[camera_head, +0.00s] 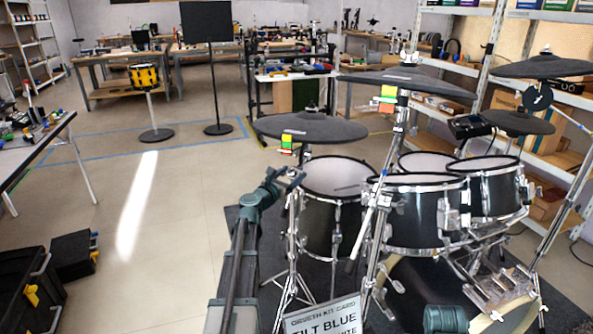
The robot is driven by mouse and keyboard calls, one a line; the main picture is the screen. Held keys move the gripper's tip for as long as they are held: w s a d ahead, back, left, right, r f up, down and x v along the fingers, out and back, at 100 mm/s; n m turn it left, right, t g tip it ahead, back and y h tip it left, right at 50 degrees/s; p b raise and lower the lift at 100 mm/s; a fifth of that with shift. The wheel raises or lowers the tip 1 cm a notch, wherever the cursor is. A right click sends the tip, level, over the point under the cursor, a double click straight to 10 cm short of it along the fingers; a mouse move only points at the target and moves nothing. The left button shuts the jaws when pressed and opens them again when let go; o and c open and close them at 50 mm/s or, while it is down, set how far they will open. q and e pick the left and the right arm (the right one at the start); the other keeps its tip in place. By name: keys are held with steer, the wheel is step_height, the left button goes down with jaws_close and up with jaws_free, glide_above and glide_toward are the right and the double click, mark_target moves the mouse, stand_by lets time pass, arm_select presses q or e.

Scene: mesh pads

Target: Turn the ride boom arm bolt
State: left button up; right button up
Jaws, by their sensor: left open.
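A black drum kit stands on a dark mat. A large dark cymbal (405,82) sits on a chrome stand (385,200) at the centre, with an orange and green tag (388,98) by it. A lower dark cymbal (310,127) with a similar tag (287,145) is left of it. Another cymbal (543,67) is high at the right on a slanted arm. I cannot tell which bolt is the ride boom arm bolt; it is too small. My left gripper (290,177) is open and empty, below the left cymbal, beside the left drum.
A card (324,317) reading "TILT BLUE", partly cut off, stands at the bottom. Drums (337,177) and chrome legs crowd the right of my left arm. A side table (35,145) and black cases (75,254) are at the left. The floor between is clear.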

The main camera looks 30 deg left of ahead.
mark_target(297, 169)
arm_select(q)
steer(key=shift+w, duration=1.8)
jaws_close()
